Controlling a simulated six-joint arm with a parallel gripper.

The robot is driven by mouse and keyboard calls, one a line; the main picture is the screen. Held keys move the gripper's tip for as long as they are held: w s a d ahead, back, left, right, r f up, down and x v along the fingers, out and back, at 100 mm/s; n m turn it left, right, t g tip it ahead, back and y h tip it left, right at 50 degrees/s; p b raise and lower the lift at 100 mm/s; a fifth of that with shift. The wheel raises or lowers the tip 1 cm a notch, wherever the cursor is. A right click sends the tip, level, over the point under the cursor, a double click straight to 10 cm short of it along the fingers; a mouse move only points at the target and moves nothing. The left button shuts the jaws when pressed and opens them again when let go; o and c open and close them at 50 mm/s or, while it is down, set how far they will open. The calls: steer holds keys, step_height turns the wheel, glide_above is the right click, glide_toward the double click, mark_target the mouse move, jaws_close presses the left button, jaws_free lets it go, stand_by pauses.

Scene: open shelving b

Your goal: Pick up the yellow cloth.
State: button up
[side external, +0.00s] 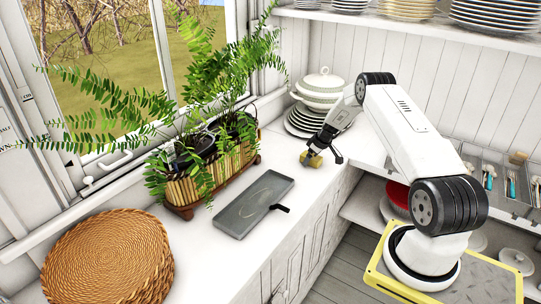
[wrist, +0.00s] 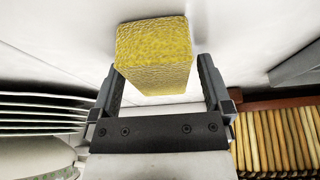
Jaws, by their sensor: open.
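The yellow cloth (side external: 311,159) is a small, block-like yellow piece on the white counter, in front of the stacked plates. In the wrist view the yellow cloth (wrist: 155,55) shows as a textured box shape, just ahead of and partly between the fingers. My gripper (side external: 325,153) is at the cloth, reaching down from the upper right. In the wrist view my gripper (wrist: 158,85) is open, with one finger on each side of the cloth and a gap showing at the right. Whether a finger touches it at the left, I cannot tell.
Stacked plates (side external: 298,123) with a white tureen (side external: 320,88) stand close behind the gripper. A grey tray (side external: 243,212) lies on the counter to the left. A planter with ferns (side external: 212,178) stands by the window, and a woven mat (side external: 105,262) lies at front left.

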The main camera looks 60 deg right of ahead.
steer(key=c, duration=1.2)
steer(key=shift+r, duration=0.1)
steer(key=shift+r, duration=0.8)
steer(key=s+a+r, duration=0.8)
steer(key=s+r, duration=0.3)
steer(key=shift+a, duration=0.3)
steer(key=shift+r, duration=0.1)
